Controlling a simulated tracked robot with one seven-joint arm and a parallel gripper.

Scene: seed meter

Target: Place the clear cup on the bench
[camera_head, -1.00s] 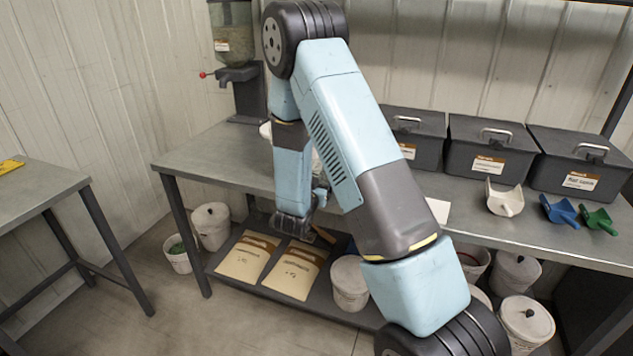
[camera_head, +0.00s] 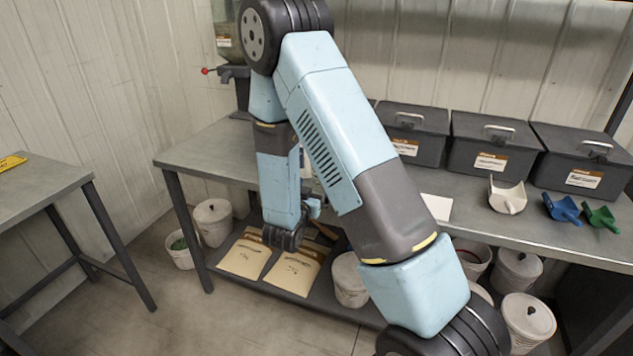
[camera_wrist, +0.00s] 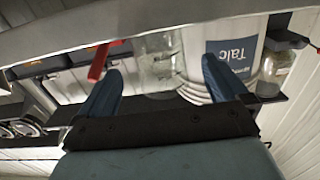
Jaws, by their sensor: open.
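In the wrist view the picture is upside down. My gripper (camera_wrist: 160,88) is open and empty, with its two dark blue fingers apart. A clear see-through vessel (camera_wrist: 160,60), seemingly the clear cup, shows between the fingertips and beyond them. It appears to stand on the bench (camera_wrist: 150,17), whose grey top runs across the top of the picture. Whether the fingers are around it or only in front of it I cannot tell. In the head view the bench (camera_head: 205,150) shows, but my arm hides the cup and most of my gripper.
A white tub labelled Talc (camera_wrist: 232,50) stands right beside the vessel, with a small jar (camera_wrist: 275,72) past it. A red item (camera_wrist: 98,60) is near the left finger. Dark lidded bins (camera_head: 490,145) and scoops (camera_head: 507,198) occupy the bench's right part. Paper bags (camera_head: 292,272) lie on the shelf below.

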